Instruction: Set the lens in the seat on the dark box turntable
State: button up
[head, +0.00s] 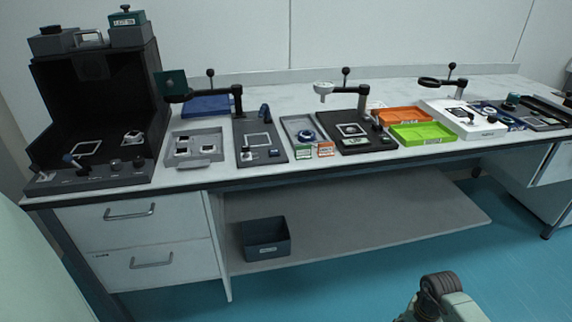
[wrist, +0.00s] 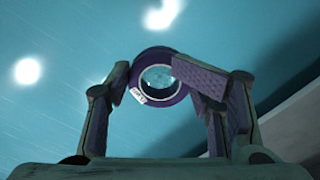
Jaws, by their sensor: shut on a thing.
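In the wrist view, my gripper (wrist: 157,75) is shut on a lens (wrist: 158,80), a clear disc in a round purple ring with a small white label. The ring sits between the two fingertips, with floor behind it. In the head view, the dark box (head: 46,105) stands open-fronted at the left end of the bench. Inside it are a white square outline (head: 86,148) and a small pale piece (head: 132,137) on its floor. The turntable and its seat are too small to tell apart. The lens does not show in the head view.
Along the bench (head: 300,88) stand a grey tray (head: 182,134), dark stations with swing arms, an orange tray (head: 400,114) and a green tray (head: 424,131). A dark bin (head: 265,240) sits on the lower shelf (head: 360,215). The blue floor in front is largely clear.

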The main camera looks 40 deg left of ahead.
aim_at(85, 148)
jog(key=u, duration=1.35)
